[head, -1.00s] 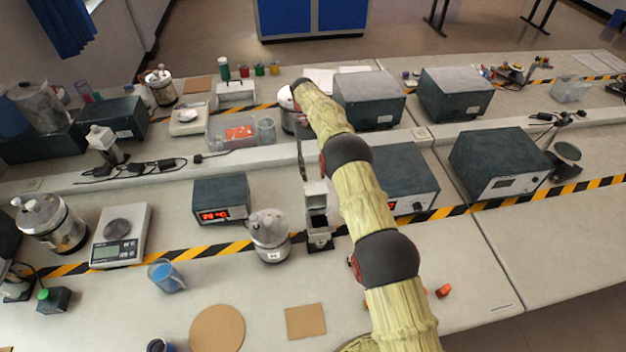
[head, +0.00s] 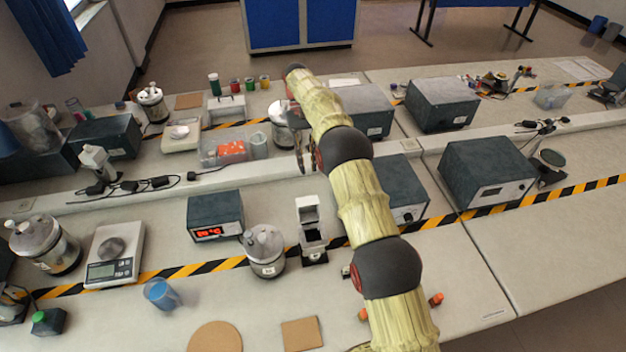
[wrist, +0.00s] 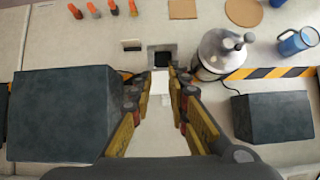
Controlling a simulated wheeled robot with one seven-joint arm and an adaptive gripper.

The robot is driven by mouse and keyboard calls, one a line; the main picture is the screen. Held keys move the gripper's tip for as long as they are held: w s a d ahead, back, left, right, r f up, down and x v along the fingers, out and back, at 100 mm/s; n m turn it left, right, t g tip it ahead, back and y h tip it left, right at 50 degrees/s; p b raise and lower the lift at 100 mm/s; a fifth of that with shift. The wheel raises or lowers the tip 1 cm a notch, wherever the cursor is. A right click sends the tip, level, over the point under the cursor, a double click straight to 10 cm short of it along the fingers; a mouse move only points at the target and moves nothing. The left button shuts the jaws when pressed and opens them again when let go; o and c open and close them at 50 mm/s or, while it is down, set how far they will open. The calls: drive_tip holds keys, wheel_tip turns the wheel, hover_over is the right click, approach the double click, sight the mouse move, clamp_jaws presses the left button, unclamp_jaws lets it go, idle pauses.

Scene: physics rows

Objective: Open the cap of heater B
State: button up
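A small grey device (head: 312,235) stands on the front bench strip. Its white lid (head: 307,203) stands raised at the back, above a dark square opening. I cannot read a letter on it, so I cannot tell if it is heater B. In the wrist view the dark opening (wrist: 162,57) is just ahead of the fingers, with the white lid (wrist: 160,86) in line between them. My gripper (wrist: 161,77) is open, with a gap between its fingers. In the head view my gripper (head: 303,152) is behind the lid, apart from it, partly hidden by my arm.
A lidded metal pot (head: 265,252) stands close to the left of the device. A dark box with a red display (head: 215,215) is behind that pot, and another dark box (head: 405,188) is to the right. A blue cup (head: 160,294) stands front left. Cork pads lie in front.

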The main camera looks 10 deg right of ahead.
drive_tip(key=shift+t, duration=0.4)
drive_tip(key=r, duration=0.1)
drive_tip(key=r+p, duration=0.1)
drive_tip(key=s+d+r+p, duration=0.1)
drive_tip(key=r, duration=0.1)
drive_tip(key=shift+s, duration=0.1)
drive_tip(key=shift+c, duration=1.1)
drive_tip(key=shift+d+t+p, duration=0.25)
drive_tip(key=shift+t+p, duration=0.15)
drive_tip(key=shift+p, duration=0.35)
clamp_jaws()
drive_tip(key=w+d+f+t+p, duration=0.2)
drive_tip(key=w+f+t, duration=0.45)
drive_tip(key=f, duration=0.25)
drive_tip(key=s+f+p, duration=0.3)
drive_tip(key=f, duration=0.5)
drive_tip(key=shift+s+a+f, duration=0.15)
drive_tip(key=shift+s+a, duration=0.05)
drive_tip(key=shift+a, duration=0.05)
